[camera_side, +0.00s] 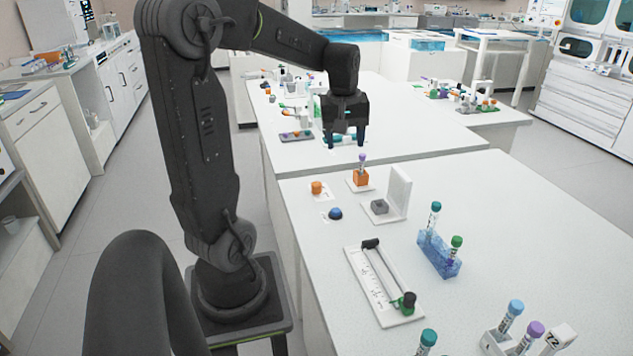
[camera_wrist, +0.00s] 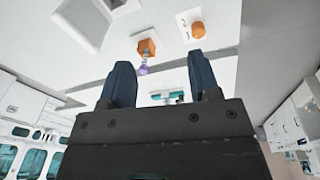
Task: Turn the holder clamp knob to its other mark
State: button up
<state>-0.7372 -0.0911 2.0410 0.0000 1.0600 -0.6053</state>
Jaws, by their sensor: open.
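An orange knob (camera_side: 316,187) sits on a small white marked plate near the table's left edge. The knob also shows in the wrist view (camera_wrist: 198,30), with small dark marks on the plate beside it, too small to read surely. Right of it in the side view, an orange holder (camera_side: 360,179) holds an upright tube with a purple cap (camera_side: 362,158); the holder also shows in the wrist view (camera_wrist: 146,47). My gripper (camera_side: 346,141) is open and empty, fingers pointing down, above the table beyond the knob and holder. It touches neither.
A blue knob (camera_side: 335,213) sits just in front of the orange one. A grey block with a white upright panel (camera_side: 398,190), a slider track (camera_side: 380,285) and a blue tube rack (camera_side: 438,255) stand nearer. The far table holds small items (camera_side: 296,135). White tabletop between them is clear.

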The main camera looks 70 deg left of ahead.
aim_at(316, 183)
jog(key=s+a+f+n+g+h, duration=0.1)
jog(key=s+a+f+n, duration=0.15)
jog(key=a, duration=0.25)
jog(key=s+a+f+n, duration=0.1)
jog(key=a+n, duration=0.2)
jog(key=a, duration=0.3)
jog(key=f, duration=1.3)
jog(key=shift+d+f, duration=0.2)
jog(key=shift+f, duration=0.1)
jog(key=c, duration=0.9)
